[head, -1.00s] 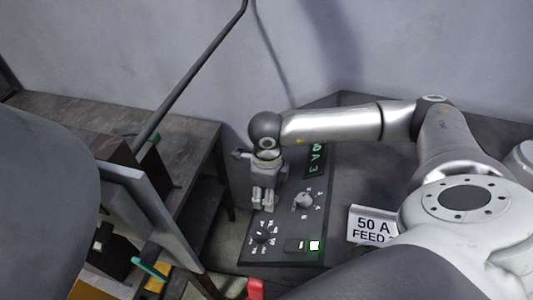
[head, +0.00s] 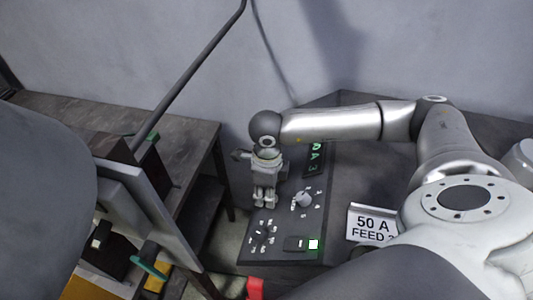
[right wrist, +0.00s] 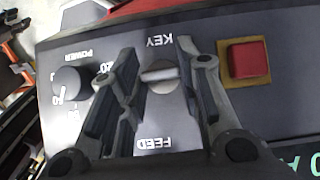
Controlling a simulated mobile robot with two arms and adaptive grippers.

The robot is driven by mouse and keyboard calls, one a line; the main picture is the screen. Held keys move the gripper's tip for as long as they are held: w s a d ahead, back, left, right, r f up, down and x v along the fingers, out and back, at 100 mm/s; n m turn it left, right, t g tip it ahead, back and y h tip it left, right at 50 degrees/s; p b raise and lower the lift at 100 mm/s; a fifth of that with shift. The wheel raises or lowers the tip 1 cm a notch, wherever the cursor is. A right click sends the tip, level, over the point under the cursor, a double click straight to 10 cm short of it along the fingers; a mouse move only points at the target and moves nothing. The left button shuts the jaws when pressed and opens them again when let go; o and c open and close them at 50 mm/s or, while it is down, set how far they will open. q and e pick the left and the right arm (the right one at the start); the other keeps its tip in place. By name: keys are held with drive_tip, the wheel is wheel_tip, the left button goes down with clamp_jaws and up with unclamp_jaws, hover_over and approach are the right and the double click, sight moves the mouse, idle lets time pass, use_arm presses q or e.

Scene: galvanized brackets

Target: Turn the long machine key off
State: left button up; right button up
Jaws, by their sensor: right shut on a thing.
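In the right wrist view the machine key (right wrist: 160,75) is a small metal bar on a round mount, between the words KEY and FEED on the dark panel. My right gripper (right wrist: 158,62) has one finger on each side of it and is shut on it. In the head view my right gripper (head: 264,197) points down at the control panel (head: 285,225), and its fingers hide the key there. My left gripper is not in view.
A dark POWER knob (right wrist: 70,84) sits beside the fingers; a red square button (right wrist: 248,58) is on the other side. The head view shows a grey knob (head: 303,199), a lit square (head: 313,244), a green display (head: 315,159) and a "50 A FEED" sign (head: 372,226).

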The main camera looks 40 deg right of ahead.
drive_tip(key=n+g+y+b, duration=0.1)
drive_tip(key=n+b, duration=0.1)
drive_tip(key=b, duration=0.1)
drive_tip(key=n+g+b, duration=0.2)
drive_tip(key=b, duration=0.2)
drive_tip(key=n+g+y+b, duration=0.1)
drive_tip(key=n+b, duration=0.2)
drive_tip(key=b, duration=0.1)
drive_tip(key=shift+w+d+f+g+y, duration=0.1)
drive_tip(key=shift+w+f+g+y, duration=0.2)
drive_tip(key=shift+w+f, duration=0.1)
drive_tip(key=shift+r+n+g+b, duration=0.2)
drive_tip(key=shift+n+g+b, duration=0.4)
drive_tip(key=shift+n, duration=0.3)
drive_tip(key=shift+r+n+g, duration=0.1)
drive_tip(key=shift+n+g, duration=0.2)
drive_tip(key=shift+w+r+n+g+p, duration=0.1)
drive_tip(key=shift+r+n+g+p, duration=0.1)
drive_tip(key=shift+n+g+p, duration=1)
drive_tip(key=shift+n+p, duration=0.35)
drive_tip(key=shift+n, duration=0.25)
drive_tip(key=shift+w+f+n+g+p, duration=0.1)
drive_tip(key=shift+f+n+g+p, duration=0.1)
drive_tip(key=shift+n+g+p, duration=0.55)
drive_tip(key=shift+n+h, duration=0.35)
drive_tip(key=shift+h, duration=0.05)
drive_tip(key=shift+f, duration=0.1)
drive_tip(key=o, duration=1)
